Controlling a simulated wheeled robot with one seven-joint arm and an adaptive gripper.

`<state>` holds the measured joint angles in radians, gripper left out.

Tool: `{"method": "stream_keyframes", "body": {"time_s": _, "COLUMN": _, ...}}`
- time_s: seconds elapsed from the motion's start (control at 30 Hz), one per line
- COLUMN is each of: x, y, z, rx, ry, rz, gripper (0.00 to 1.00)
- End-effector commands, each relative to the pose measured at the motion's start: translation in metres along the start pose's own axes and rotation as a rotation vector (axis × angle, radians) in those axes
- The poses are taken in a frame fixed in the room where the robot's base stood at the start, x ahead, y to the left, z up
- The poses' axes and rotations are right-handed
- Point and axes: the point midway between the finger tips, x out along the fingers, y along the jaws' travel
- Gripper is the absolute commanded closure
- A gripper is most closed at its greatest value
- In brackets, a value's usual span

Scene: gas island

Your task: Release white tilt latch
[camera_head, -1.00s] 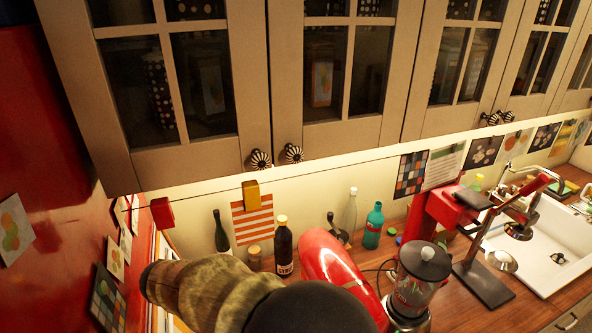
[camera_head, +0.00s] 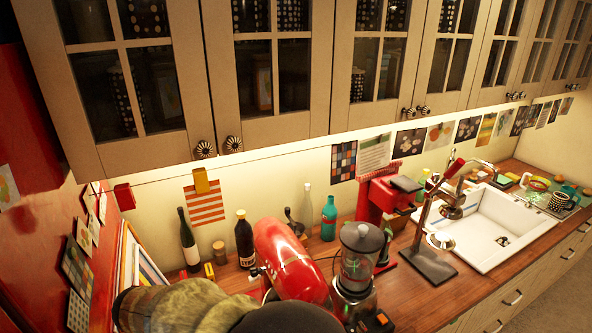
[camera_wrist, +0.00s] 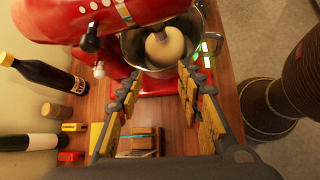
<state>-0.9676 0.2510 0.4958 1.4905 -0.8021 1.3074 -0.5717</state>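The red stand mixer (camera_head: 290,262) stands on the wooden counter; its head also fills the top left of the wrist view (camera_wrist: 60,20). Small pale-tipped knobs stick out of its side in the wrist view, one with a dark stem (camera_wrist: 88,40) and a lower whitish one (camera_wrist: 98,70). I cannot tell for sure which is the white tilt latch. A metal bowl (camera_wrist: 138,50) with a pale beater sits under the head. My gripper (camera_wrist: 158,72) is open and empty, in front of the bowl and apart from the knobs. In the head view my arm hides the gripper.
A blender (camera_head: 358,262) stands right of the mixer. A dark bottle (camera_head: 244,238), a taller bottle (camera_head: 188,238) and a small jar (camera_head: 219,252) stand to its left. Upper cabinets (camera_head: 270,90) hang above. A sink (camera_head: 490,230) is farther right.

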Motion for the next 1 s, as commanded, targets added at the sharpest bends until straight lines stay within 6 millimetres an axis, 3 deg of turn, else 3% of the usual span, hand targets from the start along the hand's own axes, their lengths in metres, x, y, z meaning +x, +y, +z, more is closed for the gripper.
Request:
{"method": "stream_keyframes", "body": {"time_s": 0.13, "x": 0.001, "y": -0.002, "z": -0.011, "rx": 0.084, "ry": 0.038, "rz": -0.005, "gripper": 0.63}}
{"method": "stream_keyframes", "body": {"time_s": 0.47, "x": 0.011, "y": -0.062, "z": -0.032, "rx": 0.24, "ry": 0.142, "rz": -0.134, "gripper": 0.63}}
{"method": "stream_keyframes", "body": {"time_s": 0.77, "x": 0.019, "y": -0.112, "z": 0.002, "rx": 0.537, "ry": 0.266, "rz": -0.299, "gripper": 0.63}}
{"method": "stream_keyframes", "body": {"time_s": 1.0, "x": 0.035, "y": -0.162, "z": 0.057, "rx": 0.925, "ry": 0.387, "rz": -0.462, "gripper": 0.63}}
